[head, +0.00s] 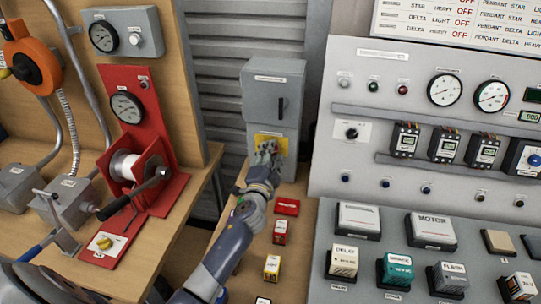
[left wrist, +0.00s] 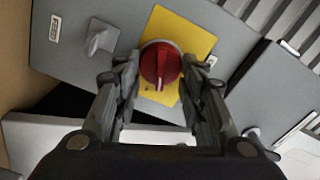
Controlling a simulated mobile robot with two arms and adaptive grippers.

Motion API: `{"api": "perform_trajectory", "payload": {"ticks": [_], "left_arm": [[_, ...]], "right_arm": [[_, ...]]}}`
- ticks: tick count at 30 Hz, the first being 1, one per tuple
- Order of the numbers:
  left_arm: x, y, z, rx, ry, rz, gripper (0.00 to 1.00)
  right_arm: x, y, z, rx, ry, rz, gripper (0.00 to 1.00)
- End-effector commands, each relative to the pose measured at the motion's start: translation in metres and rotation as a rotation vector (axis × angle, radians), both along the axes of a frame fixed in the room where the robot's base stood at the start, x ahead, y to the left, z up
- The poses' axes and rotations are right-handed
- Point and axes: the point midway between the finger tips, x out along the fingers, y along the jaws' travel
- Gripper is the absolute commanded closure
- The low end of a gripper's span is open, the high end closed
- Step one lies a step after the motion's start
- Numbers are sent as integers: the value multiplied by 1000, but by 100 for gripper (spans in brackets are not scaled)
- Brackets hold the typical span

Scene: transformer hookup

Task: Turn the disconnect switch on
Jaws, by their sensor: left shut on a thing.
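The disconnect switch is a grey box (head: 272,90) in the middle of the head view, standing against the ribbed metal wall. Its yellow plate (head: 265,139) shows above my gripper. In the left wrist view the yellow plate (left wrist: 192,43) carries a round red knob (left wrist: 161,66) with a raised grip running up and down the picture and a pale mark at its lower end. My left gripper (head: 268,150) reaches the knob; its fingers (left wrist: 164,80) stand on both sides of it and are shut on it. In the head view my gripper hides the knob. My right gripper is not in view.
A grey control panel (head: 420,60) with gauges and buttons stands right of the box. A red stand (head: 150,95) with a crank is at left on a wooden bench (head: 170,240). Small labelled blocks, including a yellow one (head: 272,267), lie beside my left arm.

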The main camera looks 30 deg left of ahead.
Motion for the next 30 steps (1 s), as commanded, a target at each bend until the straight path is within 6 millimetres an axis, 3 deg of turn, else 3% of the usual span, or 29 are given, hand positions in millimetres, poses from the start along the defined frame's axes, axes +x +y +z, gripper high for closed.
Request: {"api": "perform_trajectory", "payload": {"ticks": [15,30], "left_arm": [[0,-1,-4,331,88,-1,86],[0,-1,-5,392,105,-1,86]], "right_arm": [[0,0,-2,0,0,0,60],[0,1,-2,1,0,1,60]]}}
